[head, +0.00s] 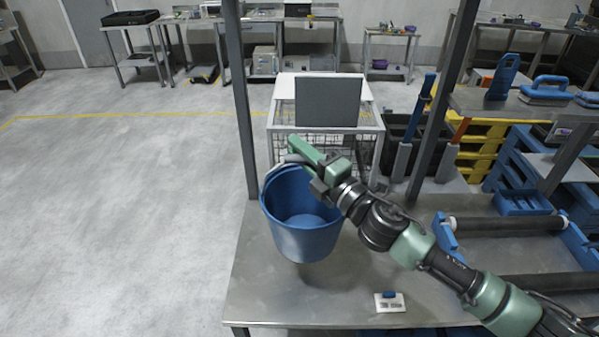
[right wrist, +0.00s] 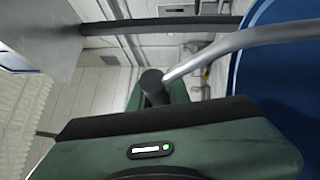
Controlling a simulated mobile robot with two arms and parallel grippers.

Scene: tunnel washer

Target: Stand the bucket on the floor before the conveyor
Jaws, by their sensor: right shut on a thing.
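The blue bucket (head: 303,220) hangs upright and looks empty, over the left part of the metal table (head: 262,285) in the head view. My right gripper (head: 290,160) is shut on the bucket's grey handle at the rim. In the right wrist view the handle (right wrist: 235,42) runs into the gripper, and the bucket's blue wall (right wrist: 285,80) fills the right edge. Whether its base touches the table is hard to tell; it seems a little above it. My left gripper is not in view.
The conveyor's dark rollers (head: 508,226) lie at the right of the table. A small white-and-blue item (head: 390,300) lies near the front. A wire cage (head: 328,115) stands behind, and posts (head: 240,100) rise at the table's back. The floor at left (head: 120,220) is clear.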

